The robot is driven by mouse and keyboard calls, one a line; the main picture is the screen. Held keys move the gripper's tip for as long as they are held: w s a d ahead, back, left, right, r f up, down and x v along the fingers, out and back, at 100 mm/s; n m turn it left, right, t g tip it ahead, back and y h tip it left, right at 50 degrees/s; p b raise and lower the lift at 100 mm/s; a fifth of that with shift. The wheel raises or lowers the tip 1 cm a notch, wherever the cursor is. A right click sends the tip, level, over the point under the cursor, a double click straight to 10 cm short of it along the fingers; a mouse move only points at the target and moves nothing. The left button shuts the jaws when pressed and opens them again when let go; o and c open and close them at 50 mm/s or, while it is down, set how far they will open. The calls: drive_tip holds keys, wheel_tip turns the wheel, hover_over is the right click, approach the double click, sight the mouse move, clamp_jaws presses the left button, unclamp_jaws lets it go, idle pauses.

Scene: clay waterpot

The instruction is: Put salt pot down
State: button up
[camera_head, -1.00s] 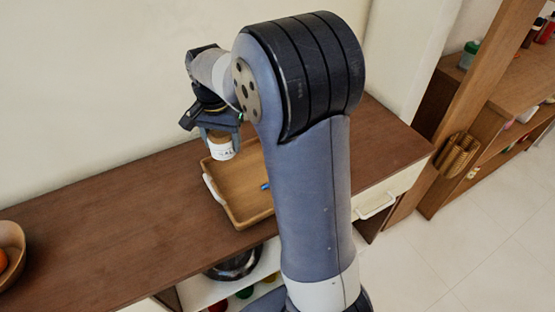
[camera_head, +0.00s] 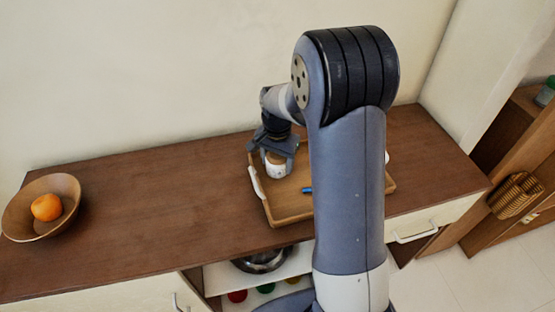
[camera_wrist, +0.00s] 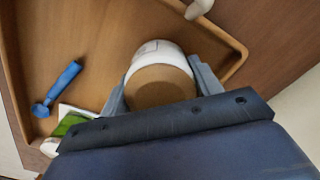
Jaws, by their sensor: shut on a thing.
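The salt pot (camera_head: 276,168) is white with a brown lid. My gripper (camera_head: 279,158) is shut on it at the left part of a wooden tray (camera_head: 287,213) on the counter. In the wrist view the salt pot (camera_wrist: 160,80) sits between both fingers, its brown lid facing the camera. The tray floor (camera_wrist: 85,35) lies below it. The pot's base is hidden, so I cannot tell whether it touches the tray.
A blue tool (camera_wrist: 58,87) and a green-and-white item (camera_wrist: 75,120) lie in the tray. The tray has white handles (camera_head: 257,182). A wooden bowl (camera_head: 22,213) with an orange (camera_head: 46,207) stands at the counter's left end. The counter between (camera_head: 150,200) is clear.

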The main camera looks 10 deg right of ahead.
drive_tip(key=o, duration=0.7)
drive_tip(key=shift+f, duration=0.2)
drive_tip(key=shift+c, duration=0.2)
drive_tip(key=o, duration=0.5)
drive_tip(key=shift+c, duration=0.2)
drive_tip(key=shift+r, duration=0.1)
wheel_tip(320, 180, up, 12)
drive_tip(key=shift+r, duration=0.15)
